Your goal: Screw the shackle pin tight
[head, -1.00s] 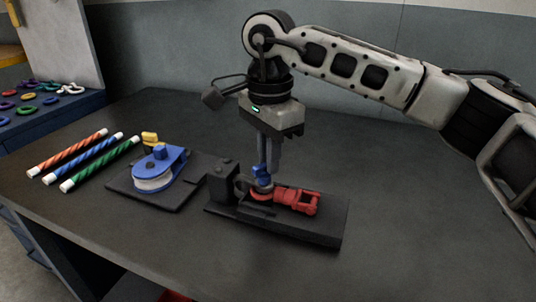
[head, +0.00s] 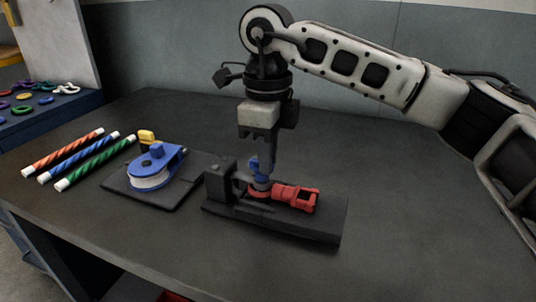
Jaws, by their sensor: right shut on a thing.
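The grey shackle (head: 238,184) is mostly hidden behind the gripper and the fixture. A red swivel piece (head: 296,196) lies in the fixture to the right of the pin. How deep the pin's thread sits cannot be seen. My left gripper is not in view.
A blue pulley block (head: 156,167) lies on a dark plate left of the fixture. Orange, blue and green striped rods (head: 95,162) lie further left. Coloured rings (head: 24,97) sit on a blue cabinet at the far left. The table's right side is clear.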

